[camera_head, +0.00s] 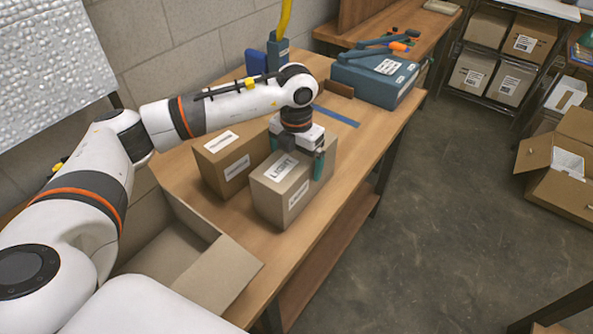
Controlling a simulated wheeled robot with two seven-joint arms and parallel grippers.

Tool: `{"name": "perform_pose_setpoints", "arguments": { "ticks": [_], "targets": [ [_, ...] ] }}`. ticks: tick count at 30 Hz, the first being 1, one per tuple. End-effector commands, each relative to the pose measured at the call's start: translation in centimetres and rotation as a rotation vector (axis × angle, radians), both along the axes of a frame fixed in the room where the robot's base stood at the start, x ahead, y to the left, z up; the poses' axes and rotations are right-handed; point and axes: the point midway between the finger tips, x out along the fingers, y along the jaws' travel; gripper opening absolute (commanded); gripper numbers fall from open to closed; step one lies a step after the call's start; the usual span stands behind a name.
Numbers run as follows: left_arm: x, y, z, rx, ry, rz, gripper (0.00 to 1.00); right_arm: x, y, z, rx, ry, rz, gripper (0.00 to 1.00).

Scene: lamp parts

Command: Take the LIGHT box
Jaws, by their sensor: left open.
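The LIGHT box (270,205) is a brown cardboard box on the wooden table, with a white label reading LIGHT on its top and another label on its side. My left gripper (298,160) points down over the far part of this box. It is open, with one teal finger showing beside the box's right side; the other finger is mostly hidden. I cannot tell whether the fingers touch the box. My right gripper is not in view.
Another closed cardboard box (211,170) stands close to the left of the LIGHT box. An open, empty carton (228,272) is at the near left. A blue toolbox (372,82) stands at the table's far end. Bare tabletop (352,150) lies to the right.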

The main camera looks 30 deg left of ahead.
Motion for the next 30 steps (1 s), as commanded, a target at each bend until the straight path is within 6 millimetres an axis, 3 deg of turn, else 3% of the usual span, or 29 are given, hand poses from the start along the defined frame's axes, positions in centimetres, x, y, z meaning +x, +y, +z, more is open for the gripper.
{"name": "perform_pose_setpoints", "arguments": {
  "ticks": [6,13,24,30],
  "targets": [
    [0.0,-0.1,-2.3,0.0,0.001,0.001,1.0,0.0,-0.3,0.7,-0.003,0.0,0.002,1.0],
    [0.0,-0.1,-2.5,0.0,0.0,0.0,1.0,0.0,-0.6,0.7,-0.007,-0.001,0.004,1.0],
    [0.1,-0.1,-2.4,0.0,-0.002,0.0,0.44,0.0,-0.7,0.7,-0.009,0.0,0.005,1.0],
    [0.1,-0.1,-2.3,0.0,-0.003,0.001,0.44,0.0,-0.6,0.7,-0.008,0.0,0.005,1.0]
  ]
}}
